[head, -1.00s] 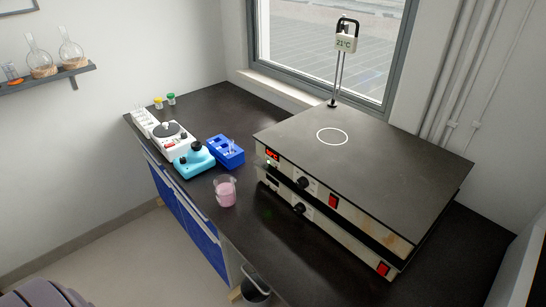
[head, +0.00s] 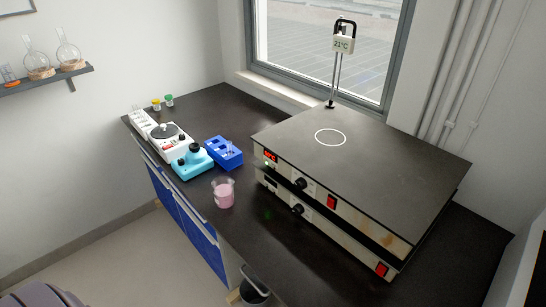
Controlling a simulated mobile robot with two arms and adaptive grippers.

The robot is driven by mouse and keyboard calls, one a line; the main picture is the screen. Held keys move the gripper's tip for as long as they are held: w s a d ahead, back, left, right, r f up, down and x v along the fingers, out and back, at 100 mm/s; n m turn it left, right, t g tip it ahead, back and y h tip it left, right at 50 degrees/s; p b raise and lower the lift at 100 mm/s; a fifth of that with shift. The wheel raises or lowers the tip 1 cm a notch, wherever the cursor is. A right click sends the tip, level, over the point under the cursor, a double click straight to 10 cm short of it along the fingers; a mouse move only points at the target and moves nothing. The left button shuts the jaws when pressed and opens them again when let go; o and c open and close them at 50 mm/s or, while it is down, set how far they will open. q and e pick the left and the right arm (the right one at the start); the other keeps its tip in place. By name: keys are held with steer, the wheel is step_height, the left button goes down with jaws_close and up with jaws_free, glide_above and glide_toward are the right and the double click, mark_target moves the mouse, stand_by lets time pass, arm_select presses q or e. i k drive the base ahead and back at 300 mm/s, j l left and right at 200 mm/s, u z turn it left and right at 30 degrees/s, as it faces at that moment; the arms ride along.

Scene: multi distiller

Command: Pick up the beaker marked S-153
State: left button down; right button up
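A glass beaker (head: 223,194) holding pink liquid stands upright on the dark bench top, near its front edge and left of the hot plates. Its marking is too small to read, so I cannot tell whether it is S-153. It is the only beaker I can make out clearly.
Two stacked hot plates (head: 375,165) fill the right of the bench (head: 225,105), with a thermometer stand (head: 343,42) behind. A blue rack (head: 225,153), a turquoise device (head: 191,163) and a white device (head: 167,139) stand left of them. A bin (head: 254,291) sits below the bench.

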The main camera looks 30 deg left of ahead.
mark_target(223, 187)
steer(key=u, duration=1.3)
steer(key=i+j, duration=0.15)
steer(key=j, duration=0.25)
steer(key=i+j+z, duration=0.1)
steer(key=j, duration=0.3)
steer(key=i+j, duration=0.2)
steer(key=j, duration=0.25)
steer(key=i+j+z, duration=0.15)
steer(key=j, duration=0.25)
